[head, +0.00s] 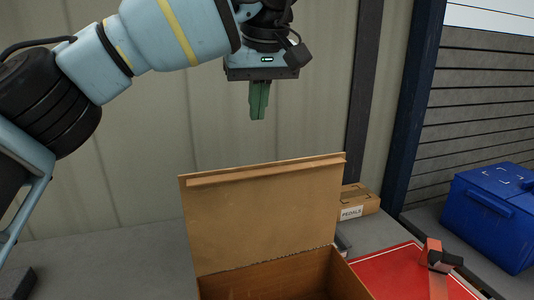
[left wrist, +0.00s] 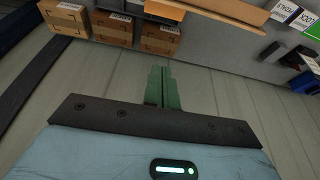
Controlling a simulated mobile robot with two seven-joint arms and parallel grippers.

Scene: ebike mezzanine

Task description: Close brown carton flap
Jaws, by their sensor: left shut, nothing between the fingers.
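The brown carton (head: 262,276) stands at the bottom of the head view, cut off by the frame edge. Its flap (head: 262,218) stands up, open, at the back, with a wooden-looking strip along its top edge. My left gripper (head: 258,116) points down above the flap's top edge, with a clear gap between them in the picture. Its green fingers are shut together and empty. In the left wrist view the shut fingers (left wrist: 161,72) point toward a tan strip (left wrist: 215,12) at the top, apart from it. My right gripper is not in view.
A small carton labelled PEDALS (head: 358,203) sits behind the flap on the right. A red mat (head: 395,275) with a red and black item (head: 438,256) lies right of the carton. A blue box (head: 497,215) stands far right. A dark post (head: 414,100) rises behind. The grey surface at left is mostly clear.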

